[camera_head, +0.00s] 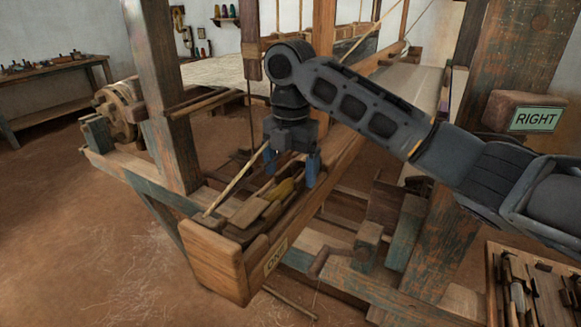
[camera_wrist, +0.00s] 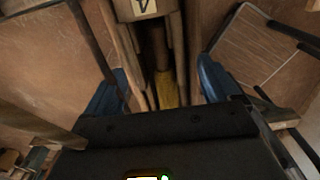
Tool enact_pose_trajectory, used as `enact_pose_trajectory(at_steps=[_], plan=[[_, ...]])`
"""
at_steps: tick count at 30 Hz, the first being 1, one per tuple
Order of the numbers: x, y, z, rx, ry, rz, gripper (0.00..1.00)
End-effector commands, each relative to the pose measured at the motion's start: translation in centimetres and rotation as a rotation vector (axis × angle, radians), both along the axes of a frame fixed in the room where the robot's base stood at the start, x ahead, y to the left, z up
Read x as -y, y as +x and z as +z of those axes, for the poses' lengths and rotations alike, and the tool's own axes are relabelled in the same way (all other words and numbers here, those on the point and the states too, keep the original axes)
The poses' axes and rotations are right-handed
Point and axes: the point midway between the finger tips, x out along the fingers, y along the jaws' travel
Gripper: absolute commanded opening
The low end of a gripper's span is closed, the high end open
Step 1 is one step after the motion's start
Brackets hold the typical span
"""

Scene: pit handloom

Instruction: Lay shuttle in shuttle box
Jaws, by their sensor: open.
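The shuttle box (camera_head: 222,262) is a wooden trough at the near end of the loom's long beam, with a small label on its side. A wooden piece with a yellow part (camera_head: 284,189), which looks like the shuttle, lies along the trough below my gripper. Its yellow part also shows in the wrist view (camera_wrist: 167,91), between the two blue fingers. My gripper (camera_head: 291,174) is open, pointing down over the trough, its fingers apart. Nothing is seen gripped. I cannot tell whether the fingertips touch the trough walls, and part of the shuttle is hidden by my gripper.
A wooden post (camera_head: 163,95) stands left of the trough, and a thick post (camera_head: 515,75) with a block labelled RIGHT (camera_head: 534,119) stands at the right. A tool tray (camera_head: 490,283) is at lower right. A bench (camera_head: 55,65) stands far left. Floor at left is clear.

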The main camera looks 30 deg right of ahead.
Motion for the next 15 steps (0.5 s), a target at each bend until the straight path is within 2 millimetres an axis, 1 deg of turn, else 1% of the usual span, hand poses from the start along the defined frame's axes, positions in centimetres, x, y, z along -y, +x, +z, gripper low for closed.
enact_pose_trajectory(at_steps=[5,15], plan=[[0.0,0.0,0.4,0.0,0.0,0.0,0.89],[0.0,0.0,2.9,0.0,0.001,0.0,0.89]])
